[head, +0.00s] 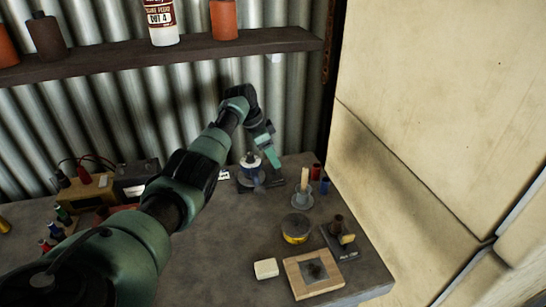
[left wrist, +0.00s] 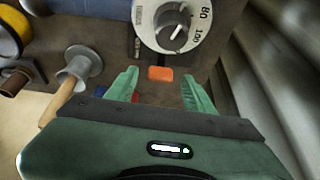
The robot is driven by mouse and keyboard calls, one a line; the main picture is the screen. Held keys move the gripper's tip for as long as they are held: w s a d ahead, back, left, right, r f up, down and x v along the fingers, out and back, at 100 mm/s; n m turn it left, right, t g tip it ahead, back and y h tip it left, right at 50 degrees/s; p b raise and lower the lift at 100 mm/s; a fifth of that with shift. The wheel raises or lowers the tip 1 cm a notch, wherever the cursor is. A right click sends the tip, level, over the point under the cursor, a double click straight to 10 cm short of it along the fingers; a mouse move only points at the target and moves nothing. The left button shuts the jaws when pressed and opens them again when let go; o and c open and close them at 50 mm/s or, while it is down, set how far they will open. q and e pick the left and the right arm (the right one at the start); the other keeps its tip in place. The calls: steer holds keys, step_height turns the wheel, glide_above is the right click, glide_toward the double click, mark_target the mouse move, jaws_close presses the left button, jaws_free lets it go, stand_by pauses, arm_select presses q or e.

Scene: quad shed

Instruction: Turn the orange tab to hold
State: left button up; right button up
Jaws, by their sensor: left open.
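The orange tab (left wrist: 160,73) shows in the left wrist view, just below a round white dial (left wrist: 150,38) with a dark knob (left wrist: 176,28) and numbers including 80 and 100. My left gripper (left wrist: 159,76) is open, with one green finger on each side of the tab and a visible gap to both. I cannot tell how far above the tab the fingers are.
The corrugated wall (head: 185,105) is close behind.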

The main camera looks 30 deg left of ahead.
arm_select(q)
steer(key=b+v, duration=0.1)
steer(key=v, duration=0.6)
stand_by(0.4)
